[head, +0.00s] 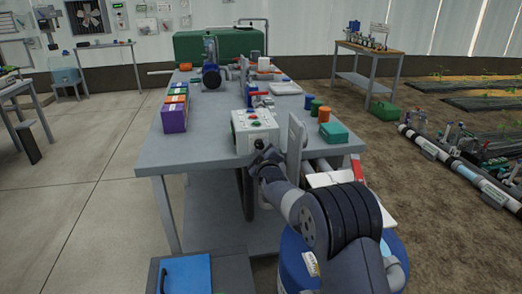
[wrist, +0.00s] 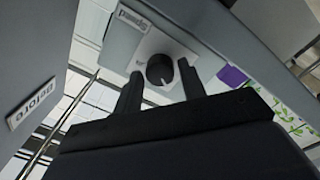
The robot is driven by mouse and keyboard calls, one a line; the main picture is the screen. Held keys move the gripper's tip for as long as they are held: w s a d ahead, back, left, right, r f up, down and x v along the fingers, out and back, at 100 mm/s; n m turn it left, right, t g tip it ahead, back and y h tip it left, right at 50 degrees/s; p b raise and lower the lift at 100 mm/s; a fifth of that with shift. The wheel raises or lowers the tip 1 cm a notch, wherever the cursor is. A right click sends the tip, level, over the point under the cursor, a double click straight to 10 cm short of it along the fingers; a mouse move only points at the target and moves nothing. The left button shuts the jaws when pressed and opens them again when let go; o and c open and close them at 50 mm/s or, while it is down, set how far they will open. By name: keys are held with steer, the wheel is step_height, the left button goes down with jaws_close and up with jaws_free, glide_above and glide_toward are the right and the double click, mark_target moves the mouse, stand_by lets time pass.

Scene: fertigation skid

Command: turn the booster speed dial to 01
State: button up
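The round black dial (wrist: 160,67) sits on a pale plate on the grey panel, near a label reading "Speed" (wrist: 132,18), in the wrist view. The dial's setting and any numbers are not readable. My gripper (wrist: 159,72) is open, with one dark finger on each side of the dial; I cannot tell whether they touch it. In the head view my gripper (head: 264,156) is at the front of the pale control box (head: 240,137) and hides the dial.
The control box stands on the grey bench (head: 190,152). A white upright plate (head: 296,140) is close on the right of my gripper. A teal box (head: 334,132) and colored cups are further right. Purple and orange boxes (head: 174,117) are at left. Clear bench top lies left of the box.

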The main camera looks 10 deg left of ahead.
steer(key=shift+o, duration=1.1)
steer(key=v, duration=1.1)
steer(key=shift+w+a+f, duration=0.1)
steer(key=shift+a, duration=0.05)
steer(key=shift+x, duration=5.35)
